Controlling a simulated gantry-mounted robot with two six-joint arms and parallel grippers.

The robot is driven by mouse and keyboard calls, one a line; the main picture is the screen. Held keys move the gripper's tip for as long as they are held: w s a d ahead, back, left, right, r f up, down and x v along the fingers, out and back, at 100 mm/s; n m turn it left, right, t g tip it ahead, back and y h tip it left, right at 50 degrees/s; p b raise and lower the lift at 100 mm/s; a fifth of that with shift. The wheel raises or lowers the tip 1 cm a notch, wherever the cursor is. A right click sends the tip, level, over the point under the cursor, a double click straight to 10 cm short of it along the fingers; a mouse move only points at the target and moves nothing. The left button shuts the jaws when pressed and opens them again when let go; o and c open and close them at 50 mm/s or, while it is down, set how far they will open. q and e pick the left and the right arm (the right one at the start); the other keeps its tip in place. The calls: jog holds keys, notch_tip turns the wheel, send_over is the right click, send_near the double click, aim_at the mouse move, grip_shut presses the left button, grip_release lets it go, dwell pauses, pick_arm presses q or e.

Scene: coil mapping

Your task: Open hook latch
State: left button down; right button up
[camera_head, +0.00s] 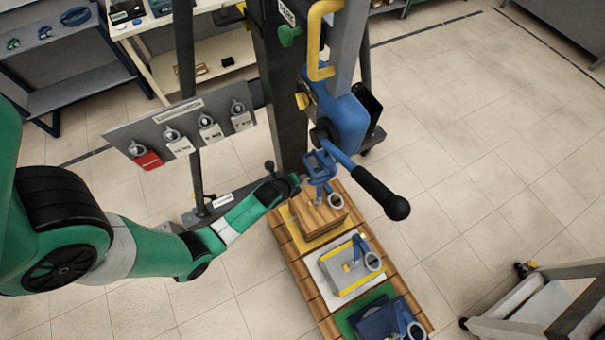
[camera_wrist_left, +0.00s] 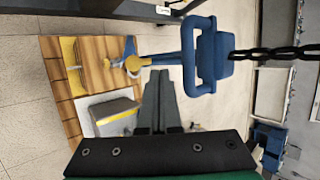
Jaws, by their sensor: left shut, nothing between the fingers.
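The blue hook block (camera_head: 320,165) hangs above the wooden load (camera_head: 318,213) in the head view. In the left wrist view the blue hook block (camera_wrist_left: 213,55) hangs on a black chain, and a blue arm runs from it to a yellow-and-blue piece (camera_wrist_left: 130,65) at the load. I cannot make out the latch itself. My left gripper (camera_head: 291,181) is just left of the hook block. Its fingers (camera_wrist_left: 162,78) are shut and empty in the wrist view, close beside the blue arm; contact cannot be told. My right gripper is not in view.
A blue hoist (camera_head: 343,115) with a black-gripped lever (camera_head: 375,190) stands above the hook. Other loads, one grey (camera_head: 348,275) and one on green (camera_head: 350,323), lie on the plank pallet. A tag board (camera_head: 190,112) stands left.

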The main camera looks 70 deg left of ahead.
pick_arm(q)
jog(key=shift+r, duration=0.1)
jog(key=shift+r+p, duration=0.75)
jog(key=shift+p, duration=0.15)
jog(key=p+v, duration=0.3)
jog(key=v, duration=0.8)
jog(key=shift+s+d+r, duration=0.2)
